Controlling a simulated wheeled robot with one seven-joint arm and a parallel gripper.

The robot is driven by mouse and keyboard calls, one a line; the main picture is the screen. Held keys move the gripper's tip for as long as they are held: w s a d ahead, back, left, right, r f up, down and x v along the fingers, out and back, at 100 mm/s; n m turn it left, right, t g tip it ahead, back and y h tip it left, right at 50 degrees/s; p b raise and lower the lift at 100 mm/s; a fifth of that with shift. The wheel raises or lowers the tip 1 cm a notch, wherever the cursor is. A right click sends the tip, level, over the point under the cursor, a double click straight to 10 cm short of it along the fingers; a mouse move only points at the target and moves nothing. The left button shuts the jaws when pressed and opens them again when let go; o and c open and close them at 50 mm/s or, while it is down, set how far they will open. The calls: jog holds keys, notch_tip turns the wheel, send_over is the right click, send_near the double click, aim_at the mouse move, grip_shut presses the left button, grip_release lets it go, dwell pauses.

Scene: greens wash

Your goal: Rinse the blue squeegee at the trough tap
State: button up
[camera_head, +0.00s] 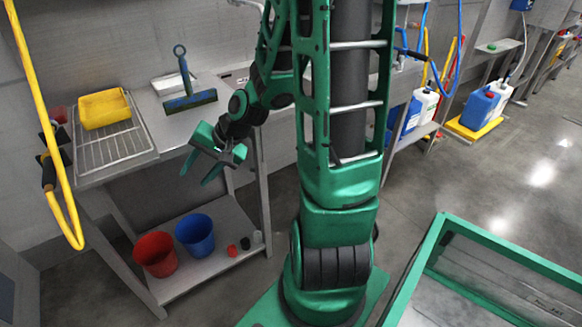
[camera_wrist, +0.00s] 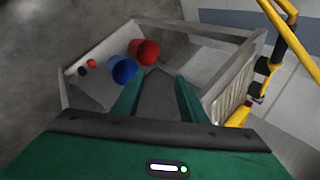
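The blue squeegee (camera_head: 191,99) lies on the steel table at the left in the head view, with its handle and ring end (camera_head: 181,58) pointing toward the back wall. It does not show in the wrist view. My gripper (camera_head: 199,170) is in front of the table's edge, nearer the camera than the squeegee and apart from it. Its two green fingers are spread with nothing between them; they also show in the wrist view (camera_wrist: 160,82). The trough (camera_head: 238,76) shows only in part behind my arm. I cannot make out its tap.
A yellow tub (camera_head: 104,108) sits on a wire rack (camera_head: 110,146) at the table's left. Red (camera_head: 155,254) and blue (camera_head: 195,235) buckets stand on the lower shelf. A yellow hose (camera_head: 38,85) hangs at the left. A green-framed bin (camera_head: 480,240) is at the right.

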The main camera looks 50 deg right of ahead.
jog(key=s+d+r+n+g+h, duration=0.1)
jog(key=s+d+r+g, duration=0.1)
jog(key=s, duration=0.6)
jog(key=s+d+r+n+g+h, duration=0.1)
jog(key=s+d+r, duration=0.3)
jog(key=s, duration=0.4)
jog(key=s+d+r+n+g+h, duration=0.2)
jog(key=s+d+r+g, duration=0.1)
jog(key=s, duration=0.6)
jog(key=shift+d, duration=0.25)
jog(key=shift+c, duration=0.8)
jog(key=shift+w+f, duration=0.1)
